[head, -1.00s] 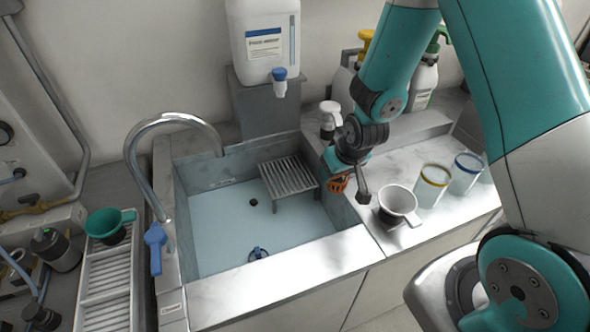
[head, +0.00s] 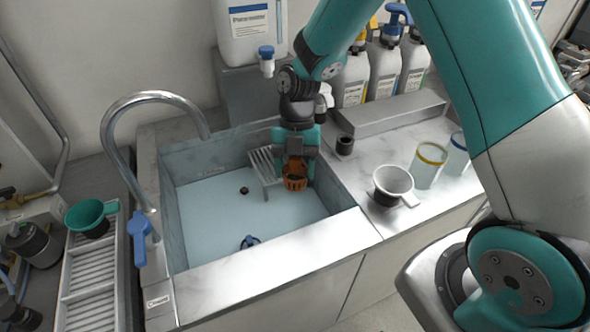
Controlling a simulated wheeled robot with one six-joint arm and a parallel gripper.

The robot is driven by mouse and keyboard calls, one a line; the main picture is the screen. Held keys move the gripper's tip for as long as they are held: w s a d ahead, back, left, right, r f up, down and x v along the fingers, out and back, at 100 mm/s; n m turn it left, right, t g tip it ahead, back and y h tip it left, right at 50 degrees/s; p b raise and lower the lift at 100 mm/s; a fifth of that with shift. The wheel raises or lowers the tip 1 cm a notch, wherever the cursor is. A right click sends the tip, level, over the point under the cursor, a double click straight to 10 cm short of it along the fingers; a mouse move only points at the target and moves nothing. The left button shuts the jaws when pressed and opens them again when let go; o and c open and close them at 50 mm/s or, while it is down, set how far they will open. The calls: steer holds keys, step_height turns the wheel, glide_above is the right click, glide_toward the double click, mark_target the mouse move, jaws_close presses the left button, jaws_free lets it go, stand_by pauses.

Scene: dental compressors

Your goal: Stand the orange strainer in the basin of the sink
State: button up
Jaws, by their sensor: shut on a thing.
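The orange strainer (head: 295,178) hangs from my gripper (head: 294,160), over the right side of the sink's basin (head: 215,225). My gripper points down and is shut on the strainer, partly hiding it. The strainer looks upright, just right of a grey slatted rack (head: 264,168) in the basin. I cannot tell how high it is above the basin floor.
A blue object (head: 249,242) and a dark drain spot (head: 244,190) show on the basin floor. A curved tap (head: 120,110) stands left. A white strainer cup (head: 393,182) and a yellow-rimmed beaker (head: 429,165) stand on the right counter. Several bottles (head: 384,68) stand behind.

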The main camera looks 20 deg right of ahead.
steer(key=shift+f+b, duration=0.35)
steer(key=shift+f, duration=0.1)
step_height(320, 180, down, 20)
steer(key=b, duration=1.4)
steer(key=shift+f+b, duration=1.15)
steer(key=shift+f, duration=0.2)
steer(key=o, duration=1)
steer(key=c, duration=0.4)
steer(key=shift+r, duration=0.15)
